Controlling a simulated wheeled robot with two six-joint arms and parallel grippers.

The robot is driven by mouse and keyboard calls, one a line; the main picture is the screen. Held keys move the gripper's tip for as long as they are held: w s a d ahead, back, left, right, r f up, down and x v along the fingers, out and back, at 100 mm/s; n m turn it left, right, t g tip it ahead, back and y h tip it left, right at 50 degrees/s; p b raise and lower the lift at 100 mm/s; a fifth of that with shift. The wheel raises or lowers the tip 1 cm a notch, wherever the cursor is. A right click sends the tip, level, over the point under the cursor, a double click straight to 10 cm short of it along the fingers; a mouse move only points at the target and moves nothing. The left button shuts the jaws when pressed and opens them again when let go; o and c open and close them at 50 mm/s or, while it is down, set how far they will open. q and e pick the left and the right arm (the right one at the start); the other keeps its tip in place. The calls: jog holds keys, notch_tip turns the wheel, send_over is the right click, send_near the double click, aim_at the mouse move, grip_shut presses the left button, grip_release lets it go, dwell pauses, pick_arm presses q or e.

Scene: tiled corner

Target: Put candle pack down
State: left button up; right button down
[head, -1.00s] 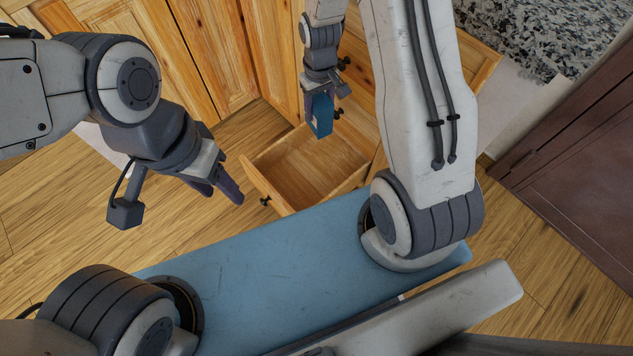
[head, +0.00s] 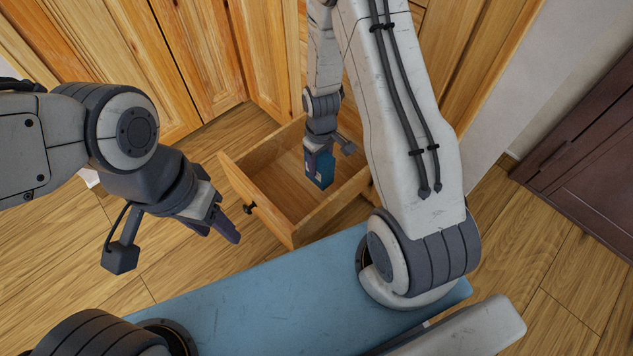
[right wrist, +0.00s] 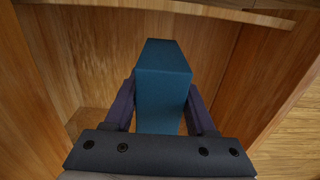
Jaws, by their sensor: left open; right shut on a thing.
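The candle pack is a blue-teal box (head: 321,171) held by my right gripper (head: 319,160). In the right wrist view, the candle pack (right wrist: 162,85) stands between the two fingers of the right gripper (right wrist: 162,105), which touch its sides. The pack is over or inside the open wooden drawer (head: 232,172); whether it touches the drawer floor I cannot tell. The drawer's wooden walls surround it in the right wrist view. My left gripper (head: 229,228) is open and empty, left of the drawer and outside it.
The drawer front with its dark knob (head: 250,208) faces my blue base. Wooden cabinet doors (head: 190,50) stand behind and left. A dark brown cabinet (head: 590,150) is at the right. The visible drawer floor looks empty, and wooden floor (head: 60,240) is clear at left.

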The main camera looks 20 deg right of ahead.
aim_at(320, 179)
notch_tip(320, 179, down, 8)
jog(key=b, duration=0.4)
jog(key=shift+r, duration=0.1)
jog(key=shift+f, duration=0.2)
jog(key=shift+c, duration=1.1)
grip_release()
jog(key=shift+r, duration=0.1)
